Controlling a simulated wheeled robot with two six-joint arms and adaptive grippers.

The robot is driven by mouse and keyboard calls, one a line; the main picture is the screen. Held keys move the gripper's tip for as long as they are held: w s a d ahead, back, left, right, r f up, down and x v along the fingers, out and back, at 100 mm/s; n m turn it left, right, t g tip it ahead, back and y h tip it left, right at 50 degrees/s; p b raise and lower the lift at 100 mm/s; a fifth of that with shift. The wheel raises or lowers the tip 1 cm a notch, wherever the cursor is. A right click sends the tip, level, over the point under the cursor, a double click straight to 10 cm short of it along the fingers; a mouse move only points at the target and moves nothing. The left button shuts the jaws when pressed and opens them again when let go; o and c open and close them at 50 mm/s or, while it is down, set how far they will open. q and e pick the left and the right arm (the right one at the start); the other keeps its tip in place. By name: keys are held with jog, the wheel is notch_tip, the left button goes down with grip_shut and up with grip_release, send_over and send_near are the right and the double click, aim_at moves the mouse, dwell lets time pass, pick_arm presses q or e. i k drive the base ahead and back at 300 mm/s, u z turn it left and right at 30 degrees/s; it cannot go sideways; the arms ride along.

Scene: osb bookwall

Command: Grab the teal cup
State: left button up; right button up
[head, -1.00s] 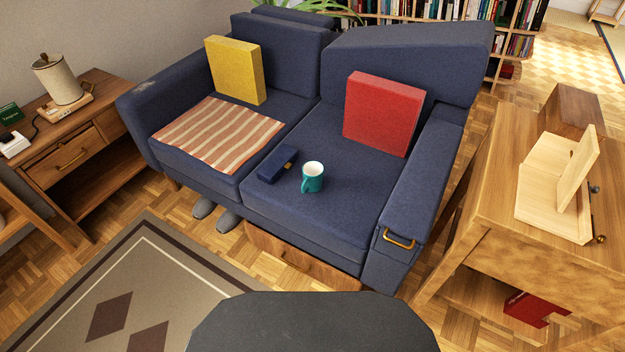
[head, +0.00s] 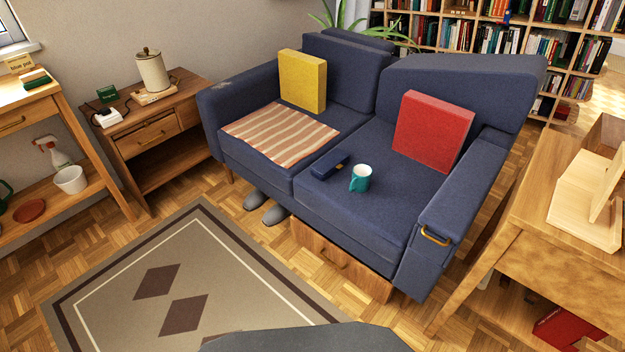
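Neither of my grippers shows in the head view.
A wooden drawer (head: 340,262) juts out under the sofa's front. A wooden cabinet (head: 520,262) stands at the right and a side table (head: 150,135) at the left. Slippers (head: 265,207) lie by the sofa. The patterned rug (head: 130,262) in front is clear.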

aim_at(361, 174)
jog(key=u, duration=0.55)
jog(key=i, duration=0.9)
jog(key=z, duration=1.4)
